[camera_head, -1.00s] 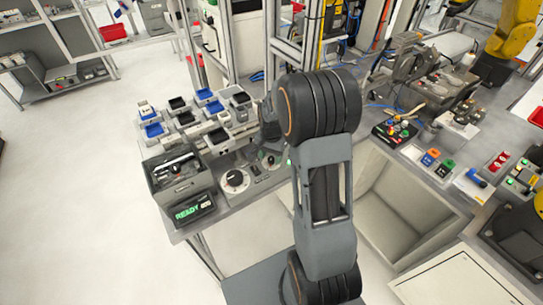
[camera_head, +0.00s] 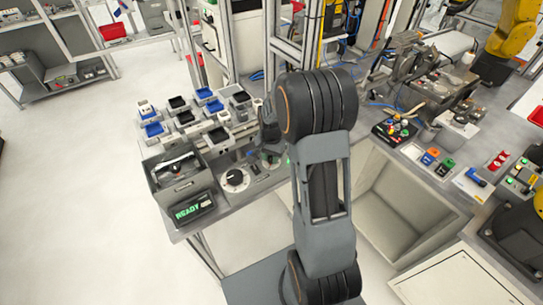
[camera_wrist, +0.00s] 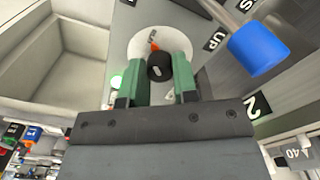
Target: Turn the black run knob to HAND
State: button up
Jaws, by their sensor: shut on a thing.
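In the wrist view the black knob (camera_wrist: 158,68) sits on a round white dial plate (camera_wrist: 138,42). An orange-red pointer beside it points toward the top of the picture, slightly left. My gripper (camera_wrist: 162,72) has its two green fingers on either side of the knob and is shut on it. No HAND lettering can be read in the wrist view. In the head view my gripper (camera_head: 269,158) shows only partly beside my arm, and the held knob cannot be made out there.
In the head view another dial (camera_head: 235,178) stands by a READY display (camera_head: 193,208), with several small bins behind.

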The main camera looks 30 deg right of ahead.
aim_at(271, 157)
jog(key=shift+n, duration=0.4)
jog(key=n+b, duration=0.1)
jog(key=n, duration=0.3)
jog(key=shift+b, duration=0.3)
jog(key=n+b, duration=0.1)
jog(key=n, duration=0.3)
jog(key=n+b, duration=0.1)
jog(key=n, duration=0.3)
jog(key=shift+n, duration=0.4)
jog(key=shift+n+b, duration=0.3)
jog(key=shift+n, duration=2)
jog(key=o, duration=0.9)
notch_tip(271, 157, up, 14)
jog(key=shift+f+b, duration=0.1)
jog(key=shift+b, duration=0.2)
